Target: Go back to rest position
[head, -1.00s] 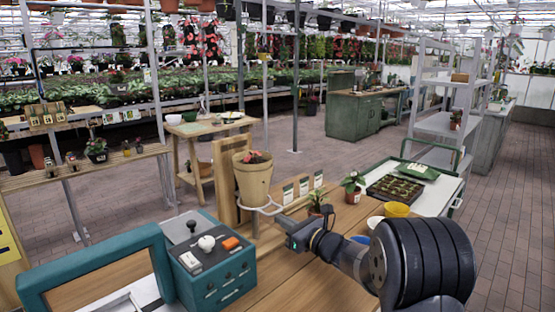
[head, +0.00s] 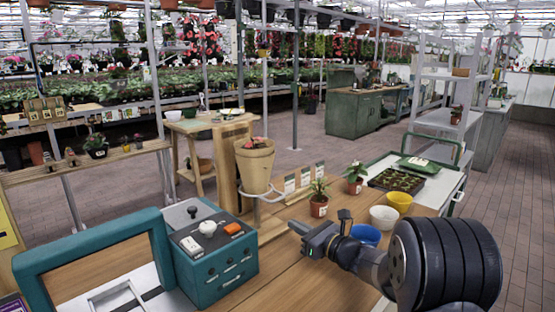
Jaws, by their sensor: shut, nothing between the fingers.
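My gripper (head: 297,229) is in the head view, low over the wooden table (head: 290,285), with its dark arm coming in from the lower right. Its fingers point left, and it is shut with nothing in it. It is in front of a small potted plant (head: 319,205) and apart from it. A blue bowl (head: 366,235) stands just behind my wrist, partly hidden by the arm.
A teal machine (head: 215,262) with a knob and buttons stands left of my gripper. A large tan pot (head: 254,166) sits in a white ring holder behind it. White (head: 383,217) and yellow (head: 399,201) bowls and a seedling tray (head: 396,180) are to the right.

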